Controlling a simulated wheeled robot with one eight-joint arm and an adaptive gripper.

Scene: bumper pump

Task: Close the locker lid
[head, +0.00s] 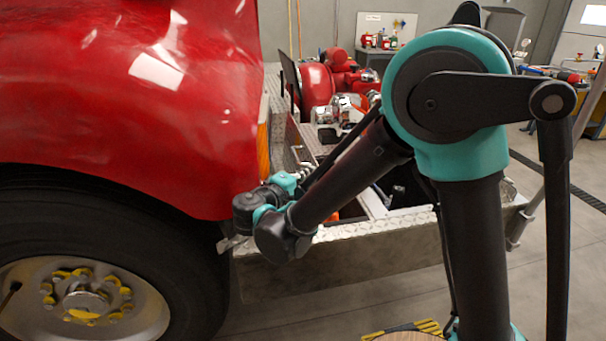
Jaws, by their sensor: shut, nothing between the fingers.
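The locker is an open compartment in the diamond-plate front bumper (345,258) of a red truck. Its dark inside shows partly behind my arm, with something orange in it. A raised metal panel (299,136) at the left side of the opening looks like the locker lid. It stands up, close to the red cab. My gripper (306,170) is small in the picture, at the end of my folded arm, near the lower part of this panel. It is shut and empty. I cannot tell whether it touches the panel. My arm hides much of the opening.
The red cab (150,100) and its big wheel (85,300) stand close on the left of my arm. A red and chrome pump (320,85) sits on the bumper behind. A workbench (560,75) stands far right. Floor on the right is mostly clear.

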